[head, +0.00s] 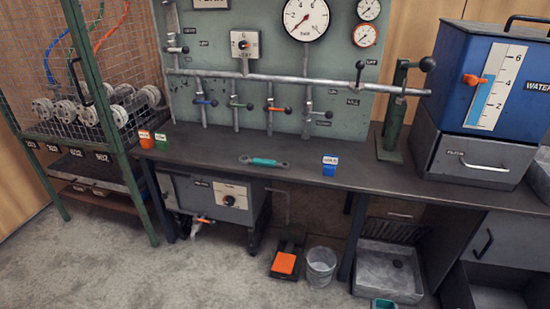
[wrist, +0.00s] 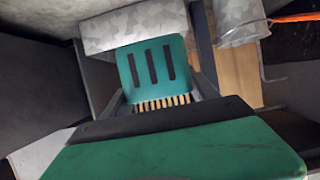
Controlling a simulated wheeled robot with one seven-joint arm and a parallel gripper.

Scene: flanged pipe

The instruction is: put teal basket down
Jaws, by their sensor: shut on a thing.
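The teal basket shows in the wrist view as an upright slotted teal panel (wrist: 147,62) with three dark slots. A large green surface fills the bottom of the wrist view, very close to the camera. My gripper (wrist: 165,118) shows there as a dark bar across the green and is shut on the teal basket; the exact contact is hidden. In the head view only a small teal part (head: 383,303) shows at the bottom edge, in front of the grey basin. My gripper does not show in the head view.
A grey basin (head: 375,282) stands on the floor under the bench (head: 215,150), with a bucket (head: 320,268) and an orange pedal (head: 284,263) to its left. An open grey drawer (head: 490,298) is at the lower right. The floor at front left is clear.

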